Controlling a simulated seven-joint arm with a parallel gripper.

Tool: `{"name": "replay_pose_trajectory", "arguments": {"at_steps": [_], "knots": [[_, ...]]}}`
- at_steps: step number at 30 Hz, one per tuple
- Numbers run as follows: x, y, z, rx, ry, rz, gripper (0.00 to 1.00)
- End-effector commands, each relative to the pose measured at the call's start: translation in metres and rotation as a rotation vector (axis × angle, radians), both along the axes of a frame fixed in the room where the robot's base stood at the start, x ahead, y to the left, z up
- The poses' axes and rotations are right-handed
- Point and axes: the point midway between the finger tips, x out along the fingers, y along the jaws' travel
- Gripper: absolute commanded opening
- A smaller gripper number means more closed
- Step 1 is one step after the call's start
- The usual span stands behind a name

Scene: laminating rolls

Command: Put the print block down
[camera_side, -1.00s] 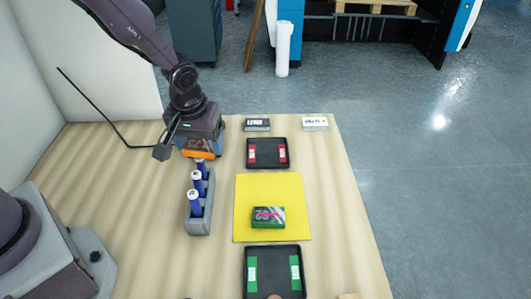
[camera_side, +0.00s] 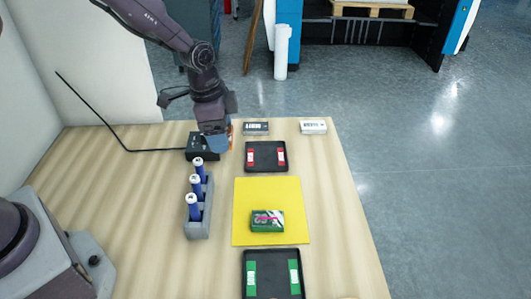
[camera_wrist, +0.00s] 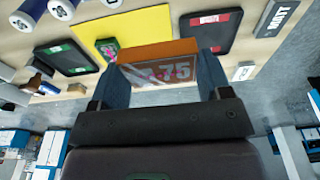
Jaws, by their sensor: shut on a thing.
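My gripper (camera_wrist: 160,85) is shut on an orange block with a printed "75" face (camera_wrist: 165,73), held between its two blue-grey fingers in the wrist view. In the side view my gripper (camera_side: 216,142) is at the back of the table, left of the red-marked tray, and only a thin orange edge of the block (camera_side: 231,128) shows. The block appears held above the table; its underside is hidden. A green block with a pink stripe (camera_side: 267,221) lies on the yellow mat (camera_side: 270,190); it also shows in the wrist view (camera_wrist: 106,46).
A black tray with red pads (camera_side: 266,144) lies behind the mat, one with green pads (camera_side: 272,257) in front. Two small labelled boxes, dark (camera_side: 256,128) and white (camera_side: 313,127), stand at the back. A grey rack (camera_side: 198,232) holds blue rolls. The table's right strip is clear.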

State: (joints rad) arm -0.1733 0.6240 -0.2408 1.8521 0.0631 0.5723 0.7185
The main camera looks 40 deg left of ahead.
Motion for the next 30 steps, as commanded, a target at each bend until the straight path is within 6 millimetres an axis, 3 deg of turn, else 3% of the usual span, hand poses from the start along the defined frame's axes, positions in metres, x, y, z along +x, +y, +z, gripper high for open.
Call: {"name": "replay_pose_trajectory", "arguments": {"at_steps": [11, 16, 21, 30], "knots": [[0.079, -0.005, -0.037, 0.001, 0.001, 0.0, 0.48], [0.105, -0.007, -0.069, 0.001, 0.002, 0.0, 0.48], [0.12, -0.007, -0.087, 0.001, 0.001, 0.0, 0.48], [0.128, -0.008, -0.106, 0.001, 0.003, 0.0, 0.48]]}}
